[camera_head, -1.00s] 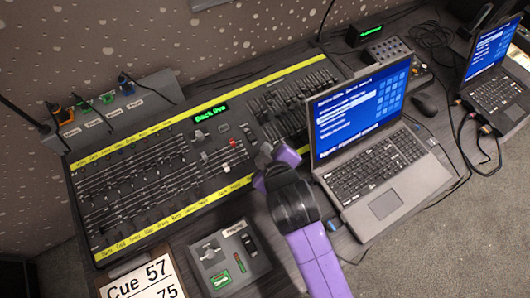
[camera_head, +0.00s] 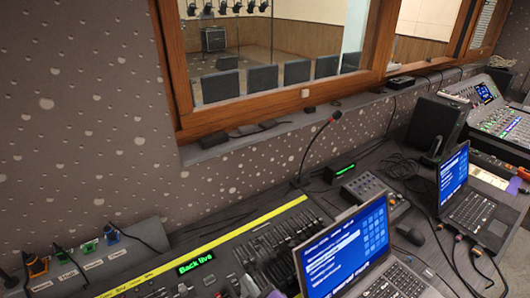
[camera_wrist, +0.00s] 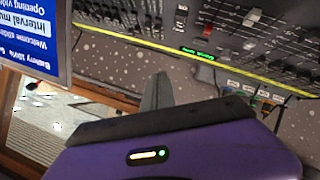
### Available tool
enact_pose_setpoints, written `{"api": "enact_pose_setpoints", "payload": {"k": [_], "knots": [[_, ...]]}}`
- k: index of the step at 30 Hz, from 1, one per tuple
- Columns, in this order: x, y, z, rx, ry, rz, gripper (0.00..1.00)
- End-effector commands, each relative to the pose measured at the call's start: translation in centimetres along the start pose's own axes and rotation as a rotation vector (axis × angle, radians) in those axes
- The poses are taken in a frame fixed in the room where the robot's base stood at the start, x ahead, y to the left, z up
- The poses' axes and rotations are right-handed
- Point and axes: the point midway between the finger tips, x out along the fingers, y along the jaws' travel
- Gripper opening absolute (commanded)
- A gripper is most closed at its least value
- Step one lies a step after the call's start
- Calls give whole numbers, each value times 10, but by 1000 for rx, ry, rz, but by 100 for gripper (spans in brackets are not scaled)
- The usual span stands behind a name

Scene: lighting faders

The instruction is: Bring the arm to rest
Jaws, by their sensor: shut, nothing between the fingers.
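In the head view only the tip of my gripper (camera_head: 252,286) shows at the bottom edge, just left of the near laptop; the rest of the arm is out of frame. The lighting desk (camera_head: 262,243) with its faders and yellow strip lies behind and left of the gripper. It also fills the top of the wrist view (camera_wrist: 262,22), apart from the fingers as far as I can tell.
The near laptop (camera_head: 345,246) stands close to my gripper's right; its screen shows in the wrist view (camera_wrist: 30,40). A gooseneck microphone (camera_head: 318,150), a button box (camera_head: 366,187), a mouse (camera_head: 410,233) and a second laptop (camera_head: 455,178) are further back. A window (camera_head: 270,50) is behind.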

Motion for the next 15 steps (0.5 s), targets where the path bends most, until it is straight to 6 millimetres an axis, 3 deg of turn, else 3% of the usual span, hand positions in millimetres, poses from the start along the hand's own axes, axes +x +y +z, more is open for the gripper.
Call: {"api": "enact_pose_setpoints", "payload": {"k": [6,11,15], "knots": [[-42,14,0,168,170,69,0],[-85,25,21,289,252,120,0],[-134,35,47,396,305,172,0]]}}
